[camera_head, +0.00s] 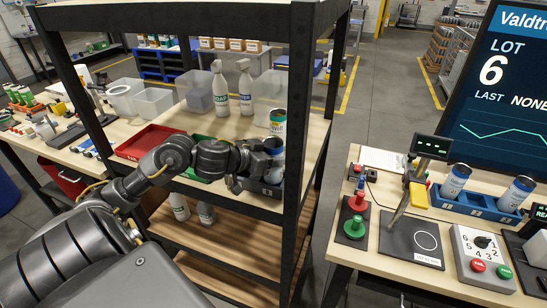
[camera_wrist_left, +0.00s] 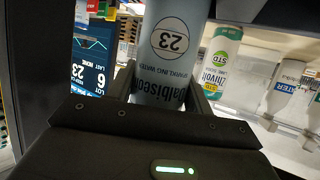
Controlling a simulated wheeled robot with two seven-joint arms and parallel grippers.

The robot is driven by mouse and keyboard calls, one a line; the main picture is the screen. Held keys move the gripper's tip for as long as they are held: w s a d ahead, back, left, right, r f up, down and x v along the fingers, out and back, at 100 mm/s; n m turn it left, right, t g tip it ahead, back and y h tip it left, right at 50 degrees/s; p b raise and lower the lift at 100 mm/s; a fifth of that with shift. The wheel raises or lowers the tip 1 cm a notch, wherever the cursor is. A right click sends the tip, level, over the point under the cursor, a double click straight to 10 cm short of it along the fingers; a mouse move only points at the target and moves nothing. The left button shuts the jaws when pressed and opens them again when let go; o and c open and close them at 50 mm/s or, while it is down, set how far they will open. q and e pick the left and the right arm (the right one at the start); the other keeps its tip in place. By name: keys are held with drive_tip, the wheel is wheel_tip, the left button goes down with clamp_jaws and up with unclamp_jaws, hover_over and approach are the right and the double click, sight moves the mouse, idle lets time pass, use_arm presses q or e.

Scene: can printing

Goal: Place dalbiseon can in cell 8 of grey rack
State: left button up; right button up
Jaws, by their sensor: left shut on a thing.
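My left gripper (camera_head: 262,160) is shut on the dalbiseon can (camera_head: 273,147), a light-blue can, at the front right of the shelf unit's top level. In the left wrist view the same can (camera_wrist_left: 172,55) is between the two fingers, its label upside down with a "23" in a circle. A dark grey edge (camera_head: 262,187) below the gripper looks like the grey rack; the arm and can hide most of it, and its cell numbers cannot be read. Whether the can touches it cannot be told. My right gripper is not in view.
A green-and-white STD can (camera_head: 277,123) stands just behind the held can. A black shelf post (camera_head: 298,130) is close on the right. Two spray bottles (camera_head: 220,88), a red tray (camera_head: 150,142) and a green tray (camera_head: 205,150) share the shelf. A blue rack (camera_head: 475,203) holds cans.

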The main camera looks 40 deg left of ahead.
use_arm(q)
drive_tip(key=shift+f, duration=0.1)
drive_tip(key=o, duration=0.9)
drive_tip(key=shift+c, duration=0.2)
drive_tip(key=shift+o, duration=0.4)
drive_tip(key=shift+r, duration=0.2)
drive_tip(key=p+v, duration=0.5)
drive_tip(key=v, duration=0.7)
drive_tip(key=shift+p, duration=0.4)
